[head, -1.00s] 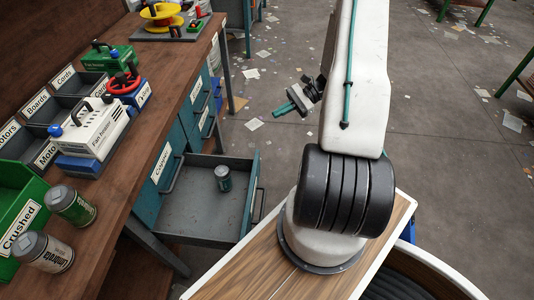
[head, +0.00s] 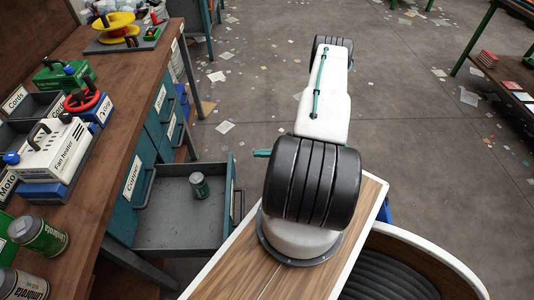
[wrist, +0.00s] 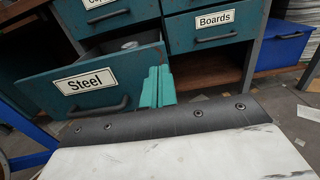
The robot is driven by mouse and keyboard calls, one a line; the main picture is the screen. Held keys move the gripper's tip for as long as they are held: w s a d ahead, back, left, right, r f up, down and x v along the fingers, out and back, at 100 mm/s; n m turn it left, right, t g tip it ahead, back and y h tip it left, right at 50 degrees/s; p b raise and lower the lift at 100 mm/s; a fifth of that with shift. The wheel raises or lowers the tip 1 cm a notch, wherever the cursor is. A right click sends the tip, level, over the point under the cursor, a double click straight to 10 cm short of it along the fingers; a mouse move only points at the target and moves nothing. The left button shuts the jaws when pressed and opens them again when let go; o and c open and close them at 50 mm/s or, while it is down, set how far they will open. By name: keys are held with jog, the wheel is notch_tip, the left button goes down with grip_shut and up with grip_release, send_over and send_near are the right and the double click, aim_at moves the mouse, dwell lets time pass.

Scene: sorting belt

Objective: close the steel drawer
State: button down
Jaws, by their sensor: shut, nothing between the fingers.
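The steel drawer (head: 180,236) is pulled out from the cabinet under the workbench, and a can (head: 199,186) stands inside it. In the wrist view its teal front with the "Steel" label and dark handle (wrist: 98,110) faces me at a tilt. My gripper (wrist: 158,82) is shut and empty, with its teal fingers in front of the right end of the drawer front. I cannot tell whether they touch it. In the head view only a teal finger end (head: 262,153) shows, right of the drawer; my arm hides the rest.
The "Copper" drawer (head: 134,176) and the "Boards" drawer (wrist: 214,30) are shut. The workbench (head: 120,130) holds a fan heater (head: 58,150) and several other items. A blue bin (wrist: 282,42) stands at the right in the wrist view. Floor beyond the drawer is open, with scattered scraps.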

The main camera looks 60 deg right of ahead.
jog(key=x, duration=0.8)
jog(key=shift+w+a, duration=0.1)
jog(key=shift+w, duration=0.05)
